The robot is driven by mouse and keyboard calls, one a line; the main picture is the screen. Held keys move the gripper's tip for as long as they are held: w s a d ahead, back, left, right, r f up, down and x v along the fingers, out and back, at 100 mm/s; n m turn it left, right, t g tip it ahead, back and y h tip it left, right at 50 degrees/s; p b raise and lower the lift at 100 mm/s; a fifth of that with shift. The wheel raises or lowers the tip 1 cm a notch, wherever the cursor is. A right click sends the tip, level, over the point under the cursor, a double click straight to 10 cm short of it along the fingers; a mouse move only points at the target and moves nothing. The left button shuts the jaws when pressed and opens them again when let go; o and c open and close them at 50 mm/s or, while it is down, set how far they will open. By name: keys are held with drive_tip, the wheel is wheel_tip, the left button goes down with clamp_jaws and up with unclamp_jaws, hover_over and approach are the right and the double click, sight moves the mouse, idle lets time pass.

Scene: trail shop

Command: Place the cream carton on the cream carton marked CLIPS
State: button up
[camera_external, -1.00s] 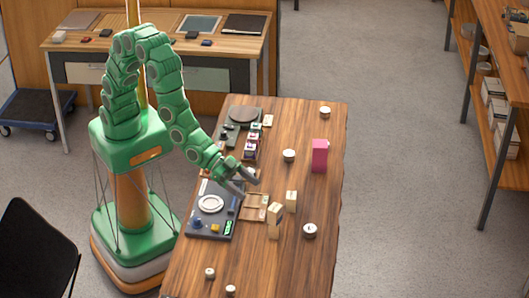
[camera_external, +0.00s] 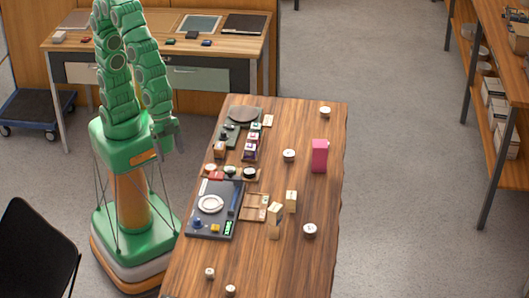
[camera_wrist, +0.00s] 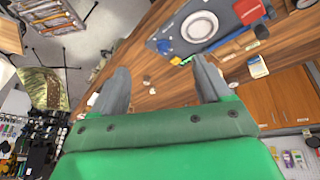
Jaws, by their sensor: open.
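Two cream cartons stand one above the other near the middle of the wooden table. The print is too small to tell which one is marked CLIPS. My gripper (camera_external: 168,137) is off the table's left side, beside my own column, well away from the cartons. In the wrist view my gripper (camera_wrist: 162,85) is open and empty.
A wooden tray (camera_external: 265,201) lies beside the cartons. A dark board with a white dish (camera_external: 210,204) is to the left. A pink box (camera_external: 319,156) and several round tubs (camera_external: 309,230) stand around. The table's right side is mostly clear.

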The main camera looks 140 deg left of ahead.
drive_tip(key=s+r+g, duration=0.2)
drive_tip(key=s+g, duration=0.1)
drive_tip(key=s, duration=1)
drive_tip(key=s+r+m+g, duration=0.1)
drive_tip(key=s+r+g, duration=0.2)
drive_tip(key=s, duration=1.1)
drive_tip(key=shift+s+r+g+y, duration=0.2)
drive_tip(key=shift+s+g+y, duration=0.05)
drive_tip(key=shift+g+y, duration=0.05)
